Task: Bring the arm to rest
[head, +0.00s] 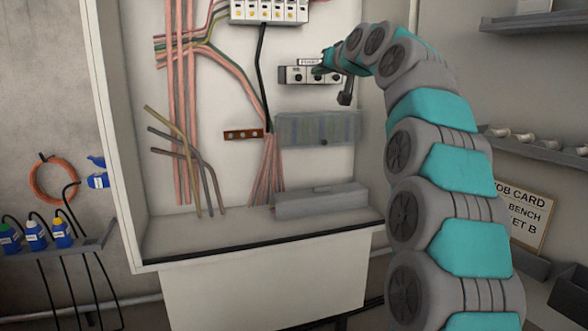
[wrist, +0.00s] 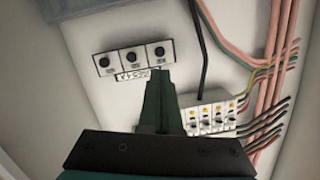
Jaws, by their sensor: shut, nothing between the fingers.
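My arm reaches up from the lower right and bends left into the open cabinet (head: 230,236). My gripper (head: 322,68) is in front of a small white module (head: 296,75) with a row of round black parts on the cabinet's back panel. In the wrist view, the dark green fingers (wrist: 159,76) are together and empty. Their tips are just beside the module (wrist: 131,58) and its small label. I cannot tell whether they touch it. In the head view, my gripper covers part of the module.
A white terminal block (head: 269,11) with yellow-marked parts sits above left of the module. A black cable (head: 262,75) and pink wires (head: 180,110) run down the panel. A clear-covered box (head: 318,129) and grey trunking (head: 320,200) lie below. Shelves (head: 540,146) stand at right.

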